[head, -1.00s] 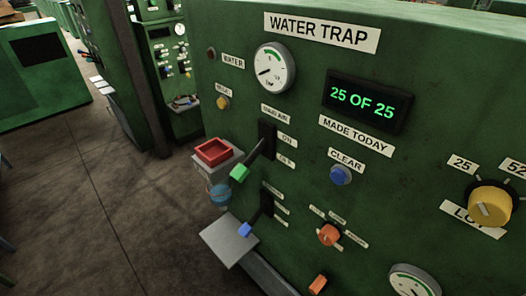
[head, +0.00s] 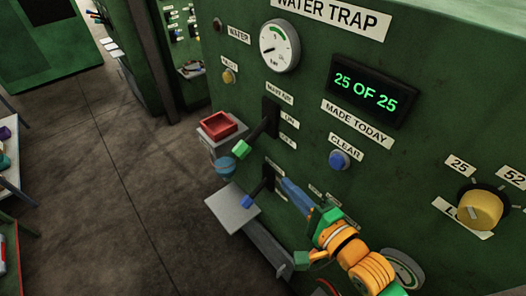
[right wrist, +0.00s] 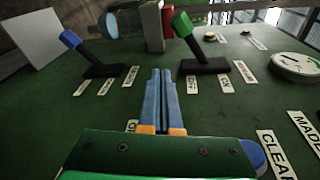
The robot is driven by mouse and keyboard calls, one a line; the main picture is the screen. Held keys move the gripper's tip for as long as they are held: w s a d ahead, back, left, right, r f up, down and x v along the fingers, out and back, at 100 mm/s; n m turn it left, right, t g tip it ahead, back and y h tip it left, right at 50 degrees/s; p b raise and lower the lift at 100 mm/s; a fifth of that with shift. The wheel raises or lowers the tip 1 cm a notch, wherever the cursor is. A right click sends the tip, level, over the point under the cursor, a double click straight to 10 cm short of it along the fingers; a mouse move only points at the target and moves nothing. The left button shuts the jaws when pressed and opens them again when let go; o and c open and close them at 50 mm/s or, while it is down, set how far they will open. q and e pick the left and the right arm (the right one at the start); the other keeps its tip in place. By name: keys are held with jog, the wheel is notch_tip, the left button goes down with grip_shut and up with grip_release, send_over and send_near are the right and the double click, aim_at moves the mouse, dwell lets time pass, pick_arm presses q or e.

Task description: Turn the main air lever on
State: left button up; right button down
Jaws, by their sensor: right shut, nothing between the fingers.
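The main air lever is a dark arm with a green handle (head: 241,149) on a black slot plate (head: 270,117), beside ON and OFF labels. In the right wrist view its green handle (right wrist: 183,26) leans toward the OFF side. My right gripper (head: 285,183) is shut and empty, its blue fingers in front of the panel, to the lower right of the main air lever. In the right wrist view the fingertips (right wrist: 162,72) are apart from the lever, left of its base. My left gripper is not in view.
A blue-handled lever (head: 247,201) sits just below, close left of my right fingers. A grey plate (head: 231,211) and a red tray (head: 217,126) stick out at the panel's left. A blue CLEAR button (head: 339,160) is right of the lever. The floor at left is open.

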aim_at(254, 137)
jog(key=shift+a+r+m+t+y, duration=0.15)
jog(key=shift+r+m+y, duration=0.1)
jog(key=shift+r+m, duration=0.25)
jog(key=shift+a+r+m+t+y, duration=0.15)
jog(key=shift+r+m+y, duration=0.15)
jog(key=shift+r, duration=0.4)
jog(key=p+x, duration=0.1)
jog(key=x, duration=0.9)
jog(key=shift+w, duration=0.1)
